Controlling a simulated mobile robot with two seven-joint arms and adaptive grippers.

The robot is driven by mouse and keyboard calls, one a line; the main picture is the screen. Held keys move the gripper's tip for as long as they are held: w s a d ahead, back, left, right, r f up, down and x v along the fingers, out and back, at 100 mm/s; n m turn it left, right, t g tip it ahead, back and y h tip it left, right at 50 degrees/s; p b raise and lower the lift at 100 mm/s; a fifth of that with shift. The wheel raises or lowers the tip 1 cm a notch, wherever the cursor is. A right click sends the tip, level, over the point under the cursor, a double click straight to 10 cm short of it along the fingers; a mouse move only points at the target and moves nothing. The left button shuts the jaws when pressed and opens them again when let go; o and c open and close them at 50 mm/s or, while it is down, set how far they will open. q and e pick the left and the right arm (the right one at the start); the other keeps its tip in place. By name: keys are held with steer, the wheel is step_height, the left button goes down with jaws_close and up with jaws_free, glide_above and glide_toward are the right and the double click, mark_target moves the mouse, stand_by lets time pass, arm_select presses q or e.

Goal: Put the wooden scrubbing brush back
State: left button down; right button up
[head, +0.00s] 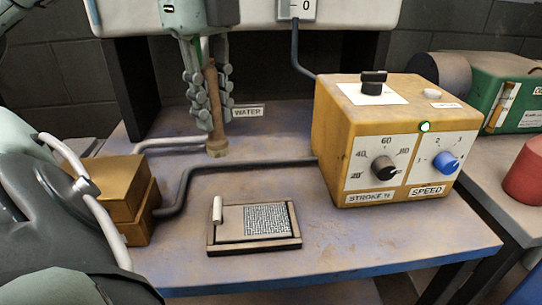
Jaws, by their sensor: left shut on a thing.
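The wooden scrubbing brush (211,88) is a slim brown stick with a wider lower end, held nearly upright at the back of the bench. My left gripper (208,104) comes down from the top and is shut on it, its grey jointed fingers on both sides of the stick. The brush's lower end is close to the bench top (330,258); I cannot tell whether it touches. The fingers hide part of the stick. My right gripper is not in view.
A yellow control box (330,130) with knobs stands to the right. A small wood-rimmed tray (256,246) lies at front centre. A WATER label (248,112) is just right of the brush. A brown block (128,228) and pipes (185,178) lie left. The front right bench is clear.

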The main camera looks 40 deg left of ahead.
arm_select(q)
steer(key=w+f, duration=0.3)
steer(key=w+f+p, duration=0.1)
steer(key=w+f, duration=0.2)
steer(key=w, duration=0.1)
steer(key=w+f+p, duration=0.1)
steer(key=w+f, duration=0.2)
steer(key=shift+w+d+f, duration=0.15)
steer(key=shift+d+f, duration=0.15)
steer(key=shift+d, duration=0.1)
steer(key=shift+f, duration=0.3)
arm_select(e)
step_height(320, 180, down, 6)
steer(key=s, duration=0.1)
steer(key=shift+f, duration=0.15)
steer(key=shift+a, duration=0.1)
